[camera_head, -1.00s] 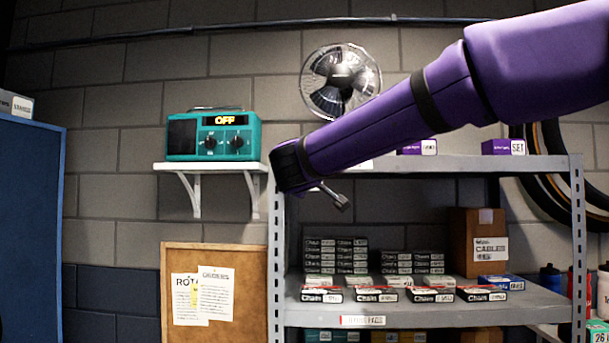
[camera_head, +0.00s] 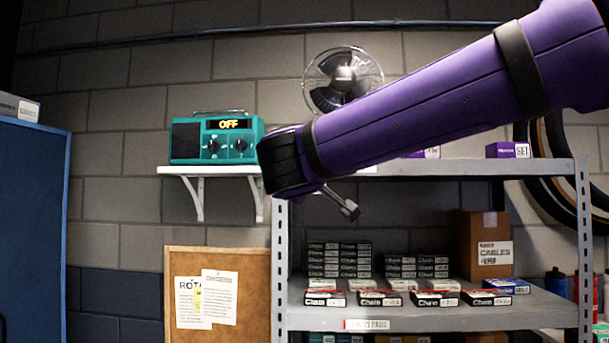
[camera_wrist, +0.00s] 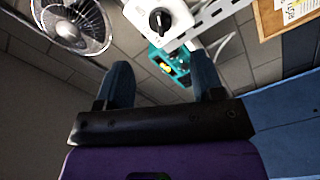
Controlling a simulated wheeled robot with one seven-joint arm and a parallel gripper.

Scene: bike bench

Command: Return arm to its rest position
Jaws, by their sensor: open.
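My gripper (camera_wrist: 160,60) shows in the wrist view with its two dark blue fingers spread apart. Nothing is between the fingers; only background shows through the gap. The arm's dark end passes in front of the right end of the small wall shelf.
A teal radio (camera_head: 213,138) reading OFF stands on the white wall shelf (camera_head: 180,170). A fan (camera_head: 330,75) is behind my arm. A grey rack (camera_head: 440,318) holds several chain boxes. A corkboard (camera_head: 190,260) and blue cabinet (camera_head: 30,220) are at left.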

